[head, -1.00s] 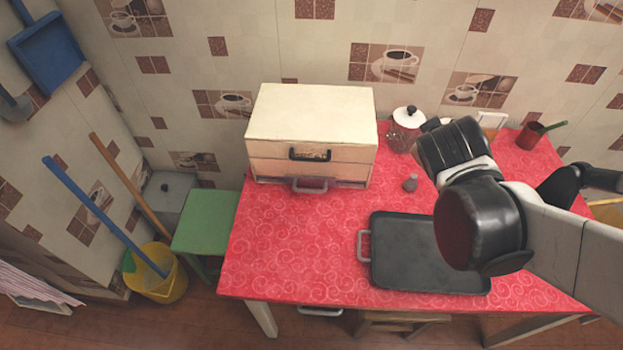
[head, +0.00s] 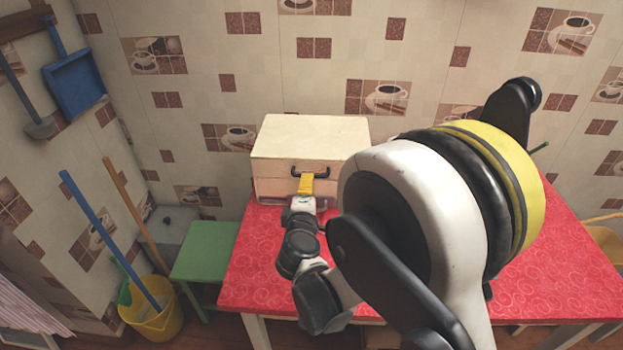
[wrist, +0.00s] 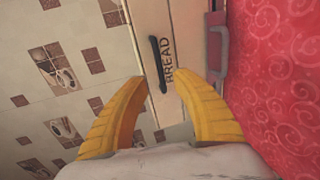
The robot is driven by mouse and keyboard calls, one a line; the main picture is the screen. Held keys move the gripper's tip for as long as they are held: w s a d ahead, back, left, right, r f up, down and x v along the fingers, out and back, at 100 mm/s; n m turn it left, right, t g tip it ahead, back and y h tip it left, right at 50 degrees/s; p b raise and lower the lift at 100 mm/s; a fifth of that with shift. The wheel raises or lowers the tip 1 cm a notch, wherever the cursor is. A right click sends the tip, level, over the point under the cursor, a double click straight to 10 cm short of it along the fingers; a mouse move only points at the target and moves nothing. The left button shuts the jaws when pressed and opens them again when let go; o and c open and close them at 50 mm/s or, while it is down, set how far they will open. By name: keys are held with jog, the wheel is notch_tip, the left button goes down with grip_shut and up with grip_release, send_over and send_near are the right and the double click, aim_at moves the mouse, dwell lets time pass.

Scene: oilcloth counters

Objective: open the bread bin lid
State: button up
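The cream bread bin (head: 312,138) stands at the back left of the red table, its lid closed. A dark handle (head: 322,172) is on the lid's front. In the wrist view the same handle (wrist: 160,64) lies beside the word BREAD, just beyond my fingertips. My gripper (wrist: 161,80) has its yellow fingers spread with nothing between them, facing the front of the bin. In the head view my gripper (head: 306,184) is at the bin's front, beside the handle; contact cannot be told. A grey lower handle (wrist: 217,52) shows to the right in the wrist view.
My arm hides much of the table's (head: 255,260) middle and right. A green stool (head: 205,250) stands left of the table, with a yellow bucket (head: 150,318) further left. The table's left front is clear.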

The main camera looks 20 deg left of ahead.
jog(key=b+x, duration=0.1)
jog(key=x, duration=0.5)
jog(key=shift+w+f+b, duration=0.1)
jog(key=shift+w+b, duration=0.3)
jog(key=shift+c, duration=0.5)
grip_shut()
